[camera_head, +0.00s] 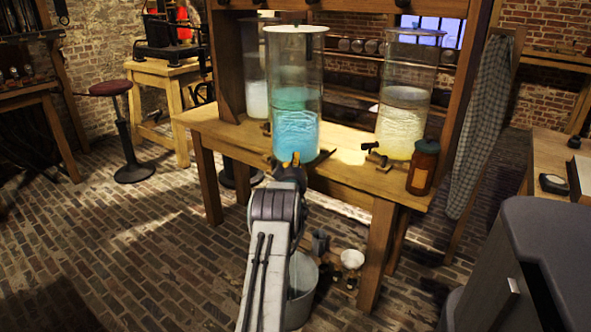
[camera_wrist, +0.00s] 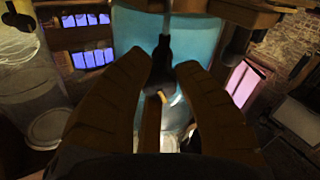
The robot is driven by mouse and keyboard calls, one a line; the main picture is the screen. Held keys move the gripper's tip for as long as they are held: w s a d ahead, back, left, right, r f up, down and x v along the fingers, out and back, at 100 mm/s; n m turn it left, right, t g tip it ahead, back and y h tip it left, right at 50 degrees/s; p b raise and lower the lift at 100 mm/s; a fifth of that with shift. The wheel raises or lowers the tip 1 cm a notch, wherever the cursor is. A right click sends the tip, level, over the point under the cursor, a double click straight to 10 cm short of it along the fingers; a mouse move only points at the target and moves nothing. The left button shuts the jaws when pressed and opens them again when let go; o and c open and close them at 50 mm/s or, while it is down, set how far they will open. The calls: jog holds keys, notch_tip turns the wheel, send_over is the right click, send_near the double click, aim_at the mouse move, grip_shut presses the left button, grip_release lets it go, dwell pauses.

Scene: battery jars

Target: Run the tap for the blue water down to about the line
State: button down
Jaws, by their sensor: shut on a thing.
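The tall glass jar (camera_head: 293,65) with blue water (camera_head: 296,130) stands on the wooden table. A paler teal band lies above the deeper blue; I cannot make out a separate marked line. My gripper (camera_head: 291,160) is at the foot of this jar, on its near side. In the wrist view my two fingers (camera_wrist: 165,72) close on the dark tap (camera_wrist: 162,60), with the blue jar (camera_wrist: 195,45) behind it. The tap is mostly hidden by my gripper in the head view. I cannot tell whether water is running.
A metal bucket (camera_head: 303,295) stands on the floor below, partly hidden by my arm. A second jar (camera_head: 405,95) with pale yellow liquid and its own tap stands right. A brown bottle (camera_head: 423,167) stands at the table's right end (camera_head: 375,185). A stool (camera_head: 112,90) is left.

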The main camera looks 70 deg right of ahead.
jog(key=shift+w+r, duration=0.15)
jog(key=shift+r, duration=0.2)
dwell(0.4)
jog(key=c, duration=1.3)
grip_release()
jog(key=o, duration=0.4)
jog(key=shift+f, duration=0.2)
jog(key=shift+a, duration=0.15)
jog(key=v, duration=1.1)
jog(key=shift+a, duration=0.35)
